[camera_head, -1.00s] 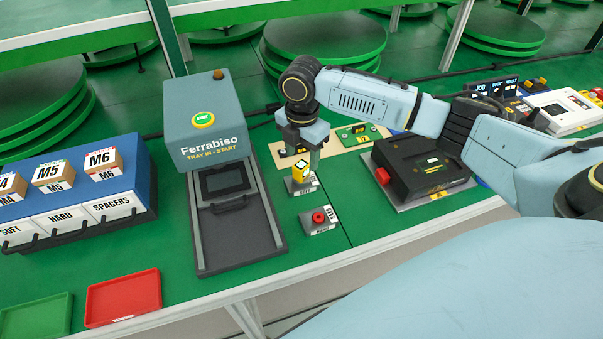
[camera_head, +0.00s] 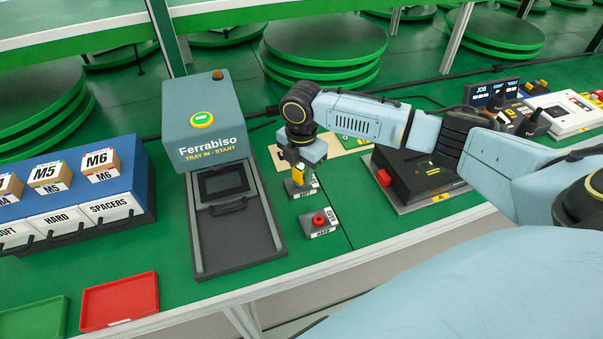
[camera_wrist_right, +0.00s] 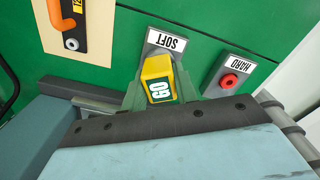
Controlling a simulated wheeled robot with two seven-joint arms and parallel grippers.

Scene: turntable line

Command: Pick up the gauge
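The gauge (camera_head: 298,174) is a yellow block on a small grey stand labelled SOFT (camera_wrist_right: 166,41). In the right wrist view the gauge (camera_wrist_right: 158,80) shows a GO label and sits at the middle. My right gripper (camera_head: 301,163) points down over it and partly hides it in the head view. In the right wrist view its greenish fingers lie on either side of the gauge, very close to it. I cannot tell whether they touch it. The gauge appears to rest on its stand. My left gripper is not in view.
A grey stand with a red knob, labelled HARD (camera_head: 318,222), stands just in front. The Ferrabiso tray machine (camera_head: 212,115) is to the left, and a black device (camera_head: 420,172) to the right. A beige board (camera_wrist_right: 75,30) lies behind. Red (camera_head: 120,300) and green trays lie front left.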

